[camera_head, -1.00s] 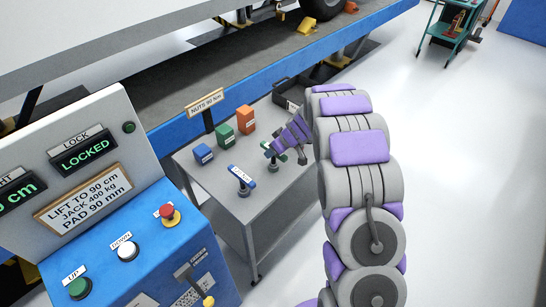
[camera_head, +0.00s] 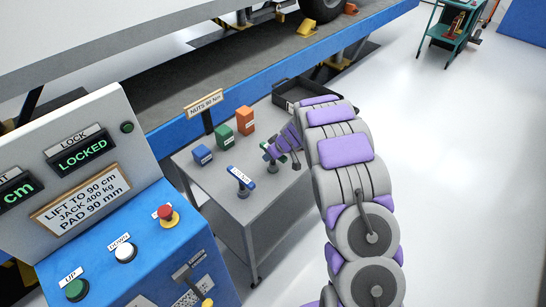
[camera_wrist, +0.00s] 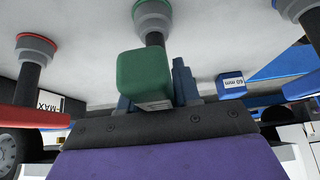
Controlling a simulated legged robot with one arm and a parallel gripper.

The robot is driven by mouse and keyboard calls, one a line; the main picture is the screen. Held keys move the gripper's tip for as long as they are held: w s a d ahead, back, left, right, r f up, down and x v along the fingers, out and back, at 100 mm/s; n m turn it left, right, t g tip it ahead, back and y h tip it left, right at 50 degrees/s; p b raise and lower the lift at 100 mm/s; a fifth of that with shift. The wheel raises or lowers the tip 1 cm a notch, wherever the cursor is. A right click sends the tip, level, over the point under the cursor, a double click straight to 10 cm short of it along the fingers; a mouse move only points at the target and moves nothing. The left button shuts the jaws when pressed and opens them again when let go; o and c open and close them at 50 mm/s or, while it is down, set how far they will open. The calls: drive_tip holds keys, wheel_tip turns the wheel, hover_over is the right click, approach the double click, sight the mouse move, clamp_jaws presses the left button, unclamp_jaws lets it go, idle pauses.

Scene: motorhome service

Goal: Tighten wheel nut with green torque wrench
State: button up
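The green torque wrench (camera_wrist: 145,75) is large in the wrist view. Its block-shaped green end is close to the camera, in front of a grey post with a green ring. In the head view the green wrench (camera_head: 268,152) stands on the grey table, partly hidden by my gripper (camera_head: 279,146). In the wrist view the dark blue fingers of my gripper (camera_wrist: 152,95) are apart, one mostly hidden behind the green end, the other just right of it. I see no clear grip on it. The blue wrench (camera_head: 241,177) stands on its post to the left.
Blue (camera_head: 202,155), green (camera_head: 223,136) and orange (camera_head: 245,120) blocks stand on the table (camera_head: 215,190). A black tray (camera_head: 292,90) is at its back. The blue control console (camera_head: 135,245) stands at left, its display reading LOCKED.

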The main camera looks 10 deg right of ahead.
clamp_jaws()
idle(0.3)
drive_tip(key=shift+r+p, duration=0.55)
drive_tip(key=shift+r, duration=1.1)
drive_tip(key=shift+s+r, duration=0.1)
drive_tip(key=shift+r, duration=0.2)
drive_tip(key=s+r, duration=0.1)
drive_tip(key=s, duration=1.4)
drive_tip(key=shift+s+d+b, duration=0.4)
drive_tip(key=shift+c, duration=0.6)
unclamp_jaws()
clamp_jaws()
